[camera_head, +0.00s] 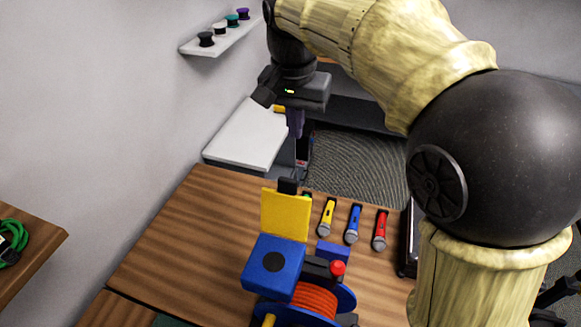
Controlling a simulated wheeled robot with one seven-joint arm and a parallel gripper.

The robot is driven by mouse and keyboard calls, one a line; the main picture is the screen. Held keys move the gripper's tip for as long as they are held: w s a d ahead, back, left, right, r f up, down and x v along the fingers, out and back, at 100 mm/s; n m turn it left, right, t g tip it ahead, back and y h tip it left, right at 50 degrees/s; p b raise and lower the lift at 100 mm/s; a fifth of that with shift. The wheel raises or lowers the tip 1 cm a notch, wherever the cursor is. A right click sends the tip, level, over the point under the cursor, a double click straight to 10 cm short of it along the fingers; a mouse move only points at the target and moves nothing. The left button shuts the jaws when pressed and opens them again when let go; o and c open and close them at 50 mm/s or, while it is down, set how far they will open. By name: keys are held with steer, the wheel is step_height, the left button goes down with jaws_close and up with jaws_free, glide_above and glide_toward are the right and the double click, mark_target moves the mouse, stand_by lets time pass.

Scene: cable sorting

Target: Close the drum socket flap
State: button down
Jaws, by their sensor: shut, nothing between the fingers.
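The cable drum (315,299) stands near the bottom of the view, with red cable wound between blue discs. A blue socket box (258,267) with a dark round socket on its face sits at its upper left. The yellow flap (285,214) stands upright at the back of the box, open, with a black tab (288,186) on its top edge. The socket face is uncovered. My gripper (296,132) is shut and empty, pointing down above and beyond the flap in the picture, apart from it. Its fingertips are small and hard to make out.
Several microphones, including yellow (327,216), blue (353,224) and red (380,230), lie right of the flap on the wooden table (165,235). A red knob (338,268) sticks up from the drum. The table left of the drum is clear. A white surface (243,140) stands behind.

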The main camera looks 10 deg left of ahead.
step_height(320, 180, down, 9)
steer(key=s+p, duration=0.3)
steer(key=shift+r+p, duration=0.15)
steer(key=shift+p, duration=0.2)
steer(key=shift+a, duration=0.1)
